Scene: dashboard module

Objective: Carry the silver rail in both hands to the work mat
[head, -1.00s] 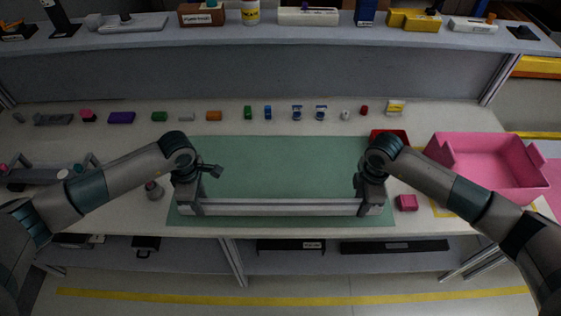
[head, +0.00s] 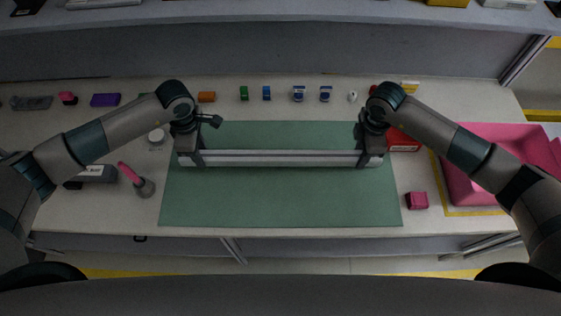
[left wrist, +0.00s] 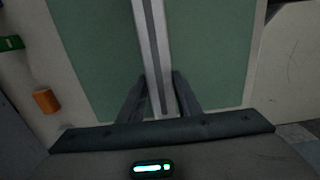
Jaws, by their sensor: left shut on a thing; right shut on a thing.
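The silver rail (head: 280,159) is a long straight bar lying level across the green work mat (head: 280,205) in the head view. My left gripper (head: 190,158) is shut on the rail near its left end. My right gripper (head: 373,158) is shut on it near its right end. In the left wrist view, the rail (left wrist: 150,45) runs away between the two dark fingers of my left gripper (left wrist: 160,95), with the mat (left wrist: 215,50) on both sides. I cannot tell whether the rail touches the mat or hangs just above it.
Small coloured parts, such as an orange block (head: 207,97), line the table's back. A pink bin (head: 480,145) and a red tray (head: 404,141) stand right, near a pink cube (head: 417,200). The mat's front part is clear.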

